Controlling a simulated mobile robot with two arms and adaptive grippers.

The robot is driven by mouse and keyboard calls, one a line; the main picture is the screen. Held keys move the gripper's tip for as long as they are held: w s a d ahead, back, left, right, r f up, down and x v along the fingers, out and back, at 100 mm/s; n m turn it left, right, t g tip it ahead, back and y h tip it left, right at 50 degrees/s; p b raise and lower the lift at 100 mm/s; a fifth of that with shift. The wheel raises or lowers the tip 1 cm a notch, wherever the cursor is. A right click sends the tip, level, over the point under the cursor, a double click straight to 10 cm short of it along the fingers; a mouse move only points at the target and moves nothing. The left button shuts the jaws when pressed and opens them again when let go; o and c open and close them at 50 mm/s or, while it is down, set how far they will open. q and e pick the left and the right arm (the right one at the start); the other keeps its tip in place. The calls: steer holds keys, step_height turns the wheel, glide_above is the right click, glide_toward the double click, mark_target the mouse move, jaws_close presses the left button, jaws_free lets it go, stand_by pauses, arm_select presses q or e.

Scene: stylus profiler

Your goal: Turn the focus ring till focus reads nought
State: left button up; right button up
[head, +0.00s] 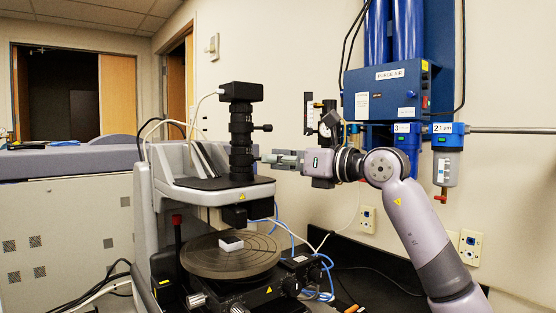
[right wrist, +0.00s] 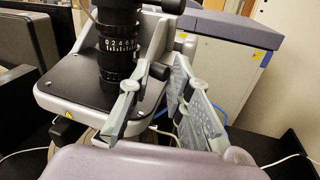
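The black optical column (head: 241,140) stands upright on the profiler's grey head. In the right wrist view its ring with a white number scale (right wrist: 120,45) shows at upper left, with 0, 2, 4, 6 legible; which mark the reading sits at is too small to tell. My right gripper (head: 272,160) points left toward the column, just to its right at the height of its lower part. My left gripper is not in view.
Below the column, a round stage (head: 215,262) carries a small white-topped block (head: 231,244). A small knob (head: 263,128) sticks out right of the column. A blue air unit (head: 390,90) hangs on the wall behind my right arm. Blue tubes (head: 325,275) lie right of the stage.

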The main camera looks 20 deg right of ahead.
jaws_close()
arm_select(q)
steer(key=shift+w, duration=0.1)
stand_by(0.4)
